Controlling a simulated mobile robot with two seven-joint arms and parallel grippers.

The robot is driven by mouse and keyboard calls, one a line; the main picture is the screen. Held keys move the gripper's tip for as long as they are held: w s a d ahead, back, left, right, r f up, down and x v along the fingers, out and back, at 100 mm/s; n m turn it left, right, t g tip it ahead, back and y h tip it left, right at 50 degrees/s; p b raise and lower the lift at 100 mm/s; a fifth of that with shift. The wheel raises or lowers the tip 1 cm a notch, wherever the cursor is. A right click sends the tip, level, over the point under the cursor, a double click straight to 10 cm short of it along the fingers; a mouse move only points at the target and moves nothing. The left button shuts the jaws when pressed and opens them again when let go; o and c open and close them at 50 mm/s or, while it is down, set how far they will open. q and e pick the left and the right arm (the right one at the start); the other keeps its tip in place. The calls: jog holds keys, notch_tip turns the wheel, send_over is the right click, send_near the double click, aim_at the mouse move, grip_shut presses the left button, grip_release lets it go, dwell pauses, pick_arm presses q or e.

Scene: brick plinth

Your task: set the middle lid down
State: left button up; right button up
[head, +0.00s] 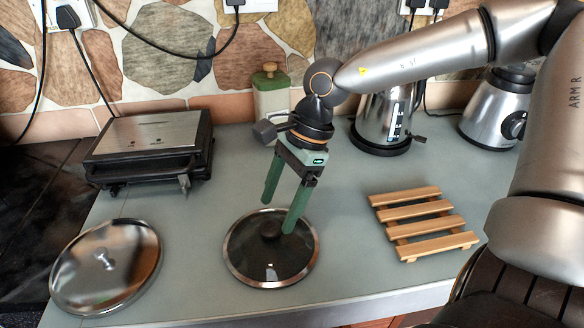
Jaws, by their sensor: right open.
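The middle lid (248,258) is a round dark glass lid with a steel rim and a dark knob. It lies flat on the grey counter, knob up. My right gripper (277,217) comes down from above with its two green fingers apart and empty. The fingertips are over the lid's far part, near the knob; the right finger overlaps the lid in the picture. I cannot tell whether a finger touches it. A shiny steel lid (88,277) lies to the left, near the counter's edge. My left gripper is not in view.
A wooden slatted trivet (420,213) lies to the right with clear counter around it. A contact grill (150,147) stands back left. A pale green canister (270,95), a kettle (378,125) and a blender (497,105) stand along the stone wall.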

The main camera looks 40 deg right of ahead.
jog(key=v, duration=0.8)
jog(key=shift+a, duration=0.1)
